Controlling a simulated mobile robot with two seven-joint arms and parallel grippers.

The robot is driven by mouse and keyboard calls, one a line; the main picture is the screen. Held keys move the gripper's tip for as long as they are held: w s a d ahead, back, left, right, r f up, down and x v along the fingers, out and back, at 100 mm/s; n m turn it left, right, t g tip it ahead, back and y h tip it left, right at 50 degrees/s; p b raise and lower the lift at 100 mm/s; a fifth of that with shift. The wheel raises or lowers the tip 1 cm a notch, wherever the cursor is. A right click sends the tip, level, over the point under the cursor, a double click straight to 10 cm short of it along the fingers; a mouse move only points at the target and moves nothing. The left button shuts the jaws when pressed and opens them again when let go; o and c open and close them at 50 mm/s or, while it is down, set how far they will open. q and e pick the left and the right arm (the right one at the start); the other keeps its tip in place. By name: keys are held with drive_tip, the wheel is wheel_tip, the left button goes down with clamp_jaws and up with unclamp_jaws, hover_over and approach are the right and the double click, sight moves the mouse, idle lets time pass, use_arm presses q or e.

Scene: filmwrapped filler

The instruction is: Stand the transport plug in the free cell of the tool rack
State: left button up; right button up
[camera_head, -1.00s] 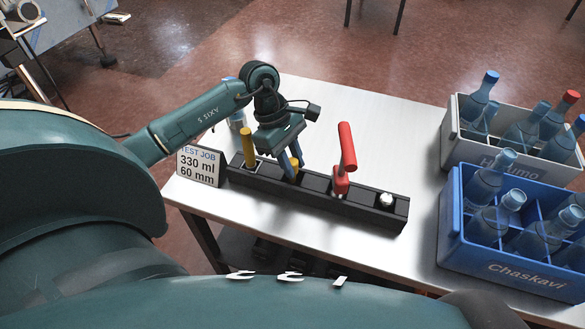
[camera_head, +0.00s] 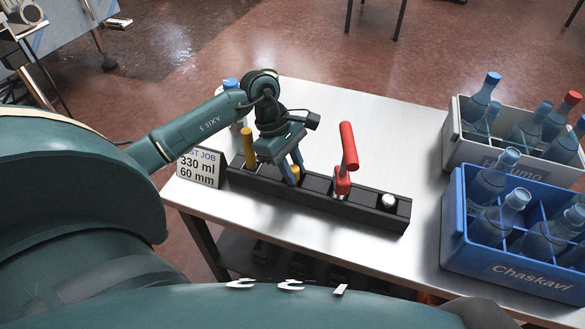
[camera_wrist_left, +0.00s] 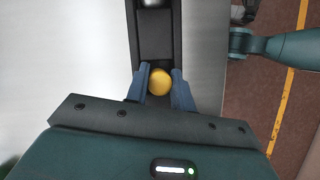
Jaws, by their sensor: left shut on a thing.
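My left gripper (camera_head: 293,168) is shut on a yellow round-topped piece, seemingly the transport plug (camera_head: 295,172), at the black tool rack (camera_head: 365,208). In the left wrist view the plug (camera_wrist_left: 159,82) sits between the two blue fingers (camera_wrist_left: 159,88), over the rack's strip. Its lower end is hidden, so I cannot tell whether it touches the cell floor. An empty-looking cell (camera_wrist_left: 155,36) lies beside it in that view. The rack also bears a yellow post (camera_head: 249,147), a red-handled tool (camera_head: 345,160) and a silver-white piece (camera_head: 389,201). My right gripper is not in view.
A sign (camera_head: 198,168) reading 330 ml, 60 mm stands at the rack's left end. A blue-capped bottle (camera_head: 232,85) stands behind my arm. A grey crate (camera_head: 500,155) and a blue crate (camera_head: 520,268) of bottles stand at right. The table (camera_head: 390,140) behind the rack is clear.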

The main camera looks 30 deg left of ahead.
use_arm(q)
drive_tip(key=o, duration=0.9)
wheel_tip(320, 180, down, 2)
drive_tip(key=shift+s+d, duration=0.1)
drive_tip(key=shift+o, duration=0.2)
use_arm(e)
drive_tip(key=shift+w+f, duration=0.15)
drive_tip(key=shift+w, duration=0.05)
use_arm(q)
drive_tip(key=shift+r, duration=0.1)
drive_tip(key=shift+r+p, duration=0.25)
drive_tip(key=shift+p, duration=0.15)
drive_tip(key=shift+r+p, duration=0.45)
drive_tip(key=shift+p, duration=0.1)
drive_tip(key=v, duration=1.2)
drive_tip(key=shift+w+p, duration=0.2)
drive_tip(key=shift+p, duration=0.1)
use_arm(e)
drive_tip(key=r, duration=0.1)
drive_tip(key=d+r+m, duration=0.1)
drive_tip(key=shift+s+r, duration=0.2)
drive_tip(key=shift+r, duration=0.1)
use_arm(q)
drive_tip(key=shift+r, duration=0.1)
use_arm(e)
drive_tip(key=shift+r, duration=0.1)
